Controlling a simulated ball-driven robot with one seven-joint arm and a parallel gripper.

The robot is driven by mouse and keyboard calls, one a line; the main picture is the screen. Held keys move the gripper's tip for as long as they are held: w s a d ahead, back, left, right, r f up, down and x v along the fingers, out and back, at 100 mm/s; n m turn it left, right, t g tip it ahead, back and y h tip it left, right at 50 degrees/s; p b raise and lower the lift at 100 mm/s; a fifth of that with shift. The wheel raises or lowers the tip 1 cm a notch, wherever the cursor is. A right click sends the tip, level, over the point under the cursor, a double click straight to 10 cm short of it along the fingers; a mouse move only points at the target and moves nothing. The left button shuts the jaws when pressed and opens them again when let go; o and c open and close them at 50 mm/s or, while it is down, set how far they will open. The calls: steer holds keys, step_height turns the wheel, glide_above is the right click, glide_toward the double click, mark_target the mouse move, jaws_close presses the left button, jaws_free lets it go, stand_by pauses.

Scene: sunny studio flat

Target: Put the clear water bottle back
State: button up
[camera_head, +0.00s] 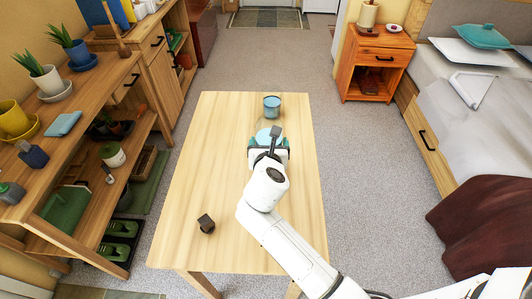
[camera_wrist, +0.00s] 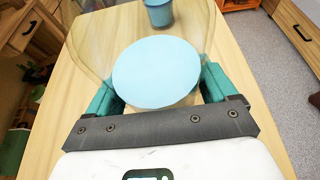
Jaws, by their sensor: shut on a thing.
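The clear water bottle (camera_head: 263,134) is see-through, with a flat light-blue round part. It is over the wooden table (camera_head: 215,160), near the middle of its far half. In the wrist view the bottle (camera_wrist: 155,72) fills the space between my teal fingers. My gripper (camera_head: 268,144) is shut on it, with a finger on each side; the fingers also show in the wrist view (camera_wrist: 157,88). I cannot tell whether the bottle touches the tabletop. A blue cup (camera_head: 271,106) stands just beyond the bottle and shows at the top of the wrist view (camera_wrist: 158,13).
A small dark block (camera_head: 206,223) lies on the table's near left. A wooden shelf unit (camera_head: 90,95) with plants and pots stands left. An orange nightstand (camera_head: 375,63) and a bed (camera_head: 470,105) stand right.

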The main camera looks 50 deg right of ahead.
steer(key=shift+w+d+f, duration=0.25)
steer(key=shift+w+f, duration=0.4)
steer(key=shift+f, duration=0.05)
steer(key=shift+w+f+b, duration=0.1)
steer(key=shift+f+b, duration=0.25)
steer(key=shift+f, duration=1.25)
steer(key=shift+f, duration=0.1)
steer(key=o, duration=1.5)
steer(key=shift+f, duration=0.15)
steer(key=shift+o, duration=0.2)
steer(key=shift+r, duration=0.2)
steer(key=v, duration=1.2)
steer(key=shift+f, duration=0.1)
